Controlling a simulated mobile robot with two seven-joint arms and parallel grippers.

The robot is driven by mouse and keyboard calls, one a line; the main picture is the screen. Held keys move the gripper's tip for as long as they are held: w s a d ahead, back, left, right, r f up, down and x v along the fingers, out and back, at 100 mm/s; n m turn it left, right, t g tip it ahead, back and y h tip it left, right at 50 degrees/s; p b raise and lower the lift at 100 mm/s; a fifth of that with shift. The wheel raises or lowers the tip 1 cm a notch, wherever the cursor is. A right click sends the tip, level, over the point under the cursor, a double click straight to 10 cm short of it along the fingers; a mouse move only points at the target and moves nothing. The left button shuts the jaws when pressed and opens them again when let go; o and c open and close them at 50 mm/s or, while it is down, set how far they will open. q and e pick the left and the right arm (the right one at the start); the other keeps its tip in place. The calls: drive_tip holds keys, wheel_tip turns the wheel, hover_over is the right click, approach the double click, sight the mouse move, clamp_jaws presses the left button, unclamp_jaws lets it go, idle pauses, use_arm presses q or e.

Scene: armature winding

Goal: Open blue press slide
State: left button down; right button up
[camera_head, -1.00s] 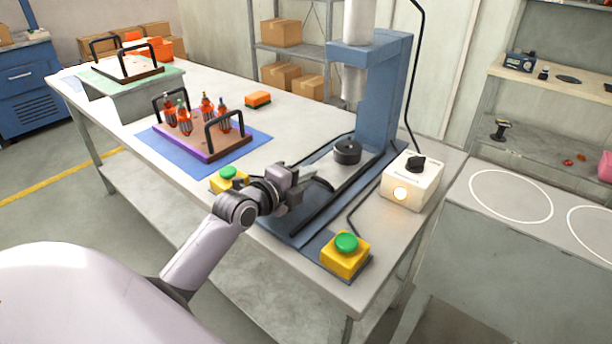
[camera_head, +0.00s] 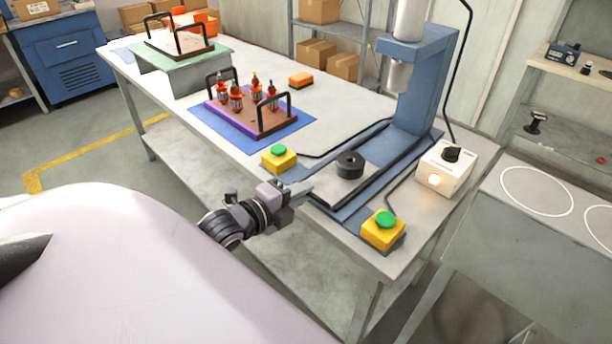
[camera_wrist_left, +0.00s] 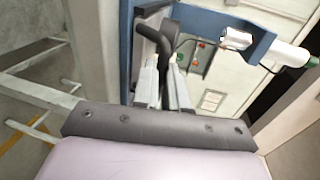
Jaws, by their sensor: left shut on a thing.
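The blue press (camera_head: 420,85) stands on the bench with its silver ram (camera_head: 398,75) raised above the base. Its slide (camera_head: 338,184) is a flat grey plate on dark rails, drawn out toward the bench's front edge. A black round fixture (camera_head: 350,165) sits on the slide, forward of the ram. My left gripper (camera_head: 304,192) is at the slide's front end, its fingers closed on the slide's handle, which they mostly hide. In the left wrist view the fingers (camera_wrist_left: 164,85) are close together by a dark part (camera_wrist_left: 163,38). My right gripper is out of view.
Yellow boxes with green buttons flank the slide, left (camera_head: 279,158) and right (camera_head: 383,229). A white control box (camera_head: 446,168) with a lit lamp stands right of the press. A brown tray (camera_head: 235,113) with several orange-and-dark parts lies on a blue mat.

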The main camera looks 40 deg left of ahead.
use_arm(q)
drive_tip(key=shift+s, duration=0.1)
drive_tip(key=c, duration=1.2)
unclamp_jaws()
drive_tip(key=shift+o, duration=0.2)
drive_tip(key=shift+s, duration=0.1)
drive_tip(key=v, duration=0.6)
drive_tip(key=shift+s, duration=0.4)
drive_tip(key=shift+r, duration=0.15)
drive_tip(key=s+d+f+n+g, duration=0.2)
drive_tip(key=s+d+f+n, duration=0.2)
drive_tip(key=d+f+n, duration=0.3)
drive_tip(key=s+d+f+n+g+p, duration=0.1)
drive_tip(key=s+d+f+n+g, duration=0.2)
drive_tip(key=d+f+n, duration=0.5)
drive_tip(key=shift+s+d+f+n+h, duration=0.3)
drive_tip(key=shift+s+f+n+h, duration=0.15)
drive_tip(key=shift+f+n, duration=0.3)
